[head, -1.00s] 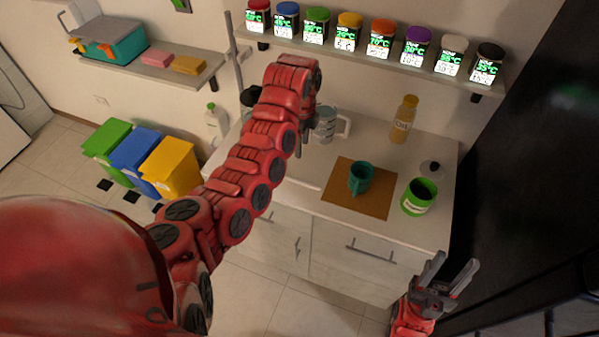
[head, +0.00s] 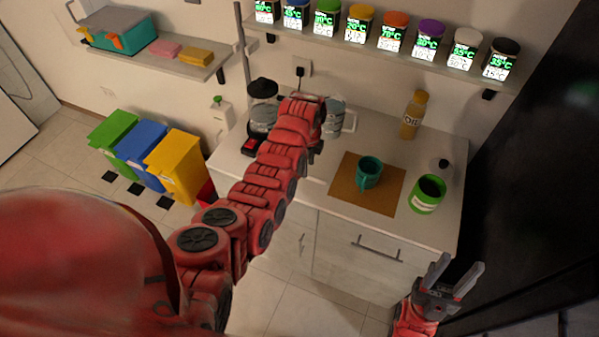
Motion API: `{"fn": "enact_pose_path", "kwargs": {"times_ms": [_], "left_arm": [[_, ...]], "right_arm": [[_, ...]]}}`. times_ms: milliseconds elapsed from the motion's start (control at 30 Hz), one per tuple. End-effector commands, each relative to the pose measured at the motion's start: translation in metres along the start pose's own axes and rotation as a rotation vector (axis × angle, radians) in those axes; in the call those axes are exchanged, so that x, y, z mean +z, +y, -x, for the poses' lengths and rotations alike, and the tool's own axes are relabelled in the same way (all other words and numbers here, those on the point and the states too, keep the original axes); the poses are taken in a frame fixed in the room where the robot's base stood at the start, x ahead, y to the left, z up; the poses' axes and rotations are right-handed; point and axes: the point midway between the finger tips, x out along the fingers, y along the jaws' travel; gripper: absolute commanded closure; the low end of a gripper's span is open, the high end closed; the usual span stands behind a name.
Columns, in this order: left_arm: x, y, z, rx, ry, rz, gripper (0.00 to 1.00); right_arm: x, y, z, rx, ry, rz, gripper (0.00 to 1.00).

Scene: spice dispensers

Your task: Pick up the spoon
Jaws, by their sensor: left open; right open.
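I cannot make out a spoon in the head view. My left gripper (head: 315,149) is over the back left of the counter, beside the clear measuring jug (head: 337,117). My own arm hides most of it, and I see nothing held in it. My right gripper (head: 459,282) is open and empty, low at the right, in front of the counter's front right corner.
A teal mug (head: 369,172) stands on a brown mat (head: 349,190). A green pot (head: 427,195), a lid (head: 444,164) and an oil bottle (head: 414,114) are to its right and behind. A blender (head: 262,105) stands left. A shelf (head: 400,57) holds several spice dispensers.

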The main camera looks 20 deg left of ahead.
Motion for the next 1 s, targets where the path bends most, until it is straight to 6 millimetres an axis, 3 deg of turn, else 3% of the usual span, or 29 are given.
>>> {"fn": "enact_pose_path", "kwargs": {"times_ms": [33, 200, 500, 833, 1000], "left_arm": [[0.001, 0.001, 0.000, 0.005, 0.000, 0.001, 0.43], [0.001, 0.001, -0.017, 0.004, -0.001, -0.001, 0.43], [0.002, -0.001, -0.039, 0.000, -0.001, 0.000, 0.43], [0.001, 0.000, -0.042, 0.000, 0.000, 0.001, 0.43], [0.001, 0.000, -0.042, 0.000, 0.000, 0.001, 0.73]], "right_arm": [[-0.002, 0.001, -0.010, 0.000, 0.000, 0.000, 0.50], [-0.004, 0.001, -0.020, 0.000, 0.000, 0.000, 0.50], [-0.003, 0.001, -0.019, 0.000, 0.000, 0.000, 0.50], [-0.003, 0.001, -0.019, 0.000, 0.000, 0.000, 0.50], [-0.003, 0.001, -0.019, 0.000, 0.000, 0.000, 0.50]]}}
